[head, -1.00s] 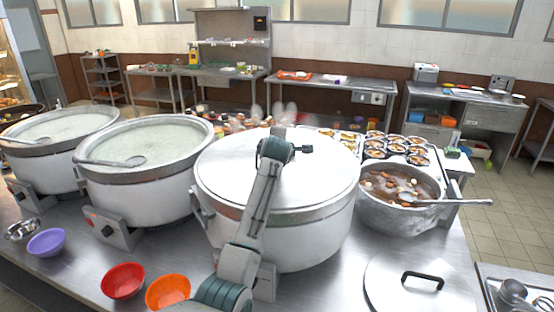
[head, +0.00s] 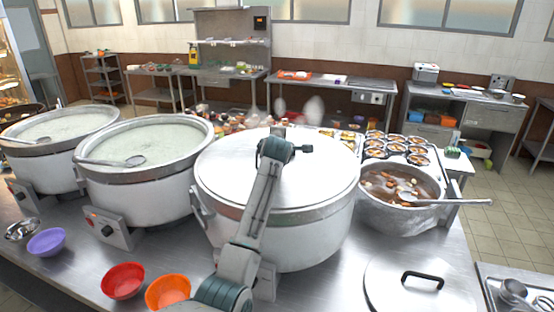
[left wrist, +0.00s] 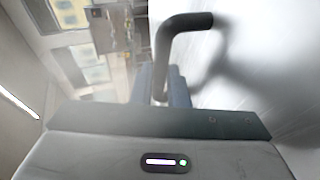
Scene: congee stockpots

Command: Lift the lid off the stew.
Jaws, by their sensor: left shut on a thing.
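A large white stockpot (head: 285,235) stands in the middle of the steel counter, covered by a broad pale lid (head: 235,165). The lid lies level on the rim with no clear gap, and the pot's contents are hidden. My left gripper (head: 287,146) is over the lid's middle, shut on its dark handle (head: 306,148). The left wrist view shows the dark bent handle (left wrist: 185,20) running down between my gripper's fingers (left wrist: 163,88). My right gripper is out of view.
An open pot of brown stew (head: 385,212) with a ladle stands close on the right. A loose lid (head: 390,270) lies in front of it. Two open pots of pale congee (head: 150,140) stand left. Red (head: 122,281) and orange (head: 168,292) bowls sit at the front.

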